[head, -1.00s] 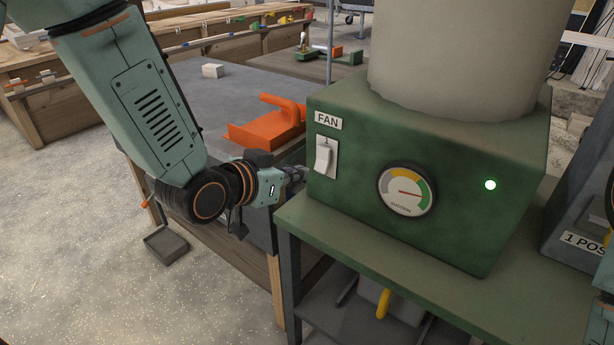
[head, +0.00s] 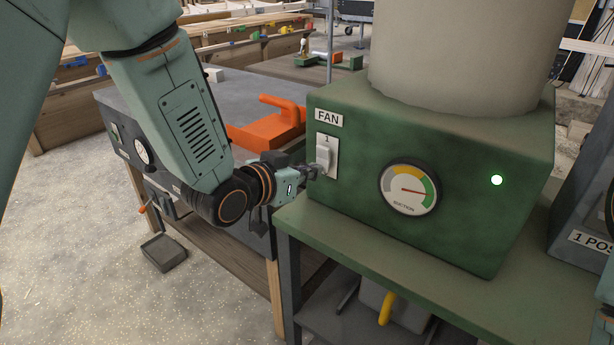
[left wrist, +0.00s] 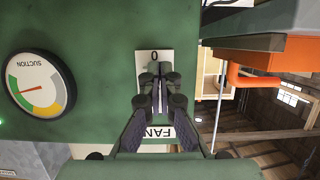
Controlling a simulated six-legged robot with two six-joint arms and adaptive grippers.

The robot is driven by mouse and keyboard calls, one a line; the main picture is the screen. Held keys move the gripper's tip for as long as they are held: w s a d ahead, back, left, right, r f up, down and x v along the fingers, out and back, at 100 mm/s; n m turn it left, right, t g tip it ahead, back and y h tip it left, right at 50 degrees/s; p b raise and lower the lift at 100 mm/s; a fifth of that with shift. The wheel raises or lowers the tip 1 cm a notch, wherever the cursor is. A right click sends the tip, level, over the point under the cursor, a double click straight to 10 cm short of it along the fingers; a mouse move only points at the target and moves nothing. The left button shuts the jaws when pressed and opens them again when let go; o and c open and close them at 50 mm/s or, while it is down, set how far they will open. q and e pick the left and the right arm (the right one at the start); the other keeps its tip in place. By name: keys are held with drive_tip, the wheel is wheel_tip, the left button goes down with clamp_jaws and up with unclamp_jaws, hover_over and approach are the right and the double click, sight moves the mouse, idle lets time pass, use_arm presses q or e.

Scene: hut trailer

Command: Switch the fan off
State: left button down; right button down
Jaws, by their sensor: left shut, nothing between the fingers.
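The fan switch (head: 325,156) is a pale rocker on a white plate at the left of a green box's front, under a FAN label (head: 329,118). A "1" shows at the plate's top. My left gripper (head: 317,172) is shut and empty at the switch's lower part; I cannot tell whether it touches. In the left wrist view the shut fingers (left wrist: 158,85) cover most of the switch plate (left wrist: 154,58), leaving a "0" visible beyond the tips. The green lamp (head: 497,180) is lit. The suction gauge (head: 408,189) has its needle pointing right.
The green box (head: 455,225) stands on a green table (head: 440,290), with a large pale cylinder (head: 455,50) on top. An orange tool (head: 268,125) lies on the grey bench to the left. Open floor lies at the lower left.

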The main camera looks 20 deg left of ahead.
drive_tip(key=shift+f, duration=0.35)
drive_tip(key=shift+r+p, duration=0.85)
drive_tip(key=shift+p, duration=0.05)
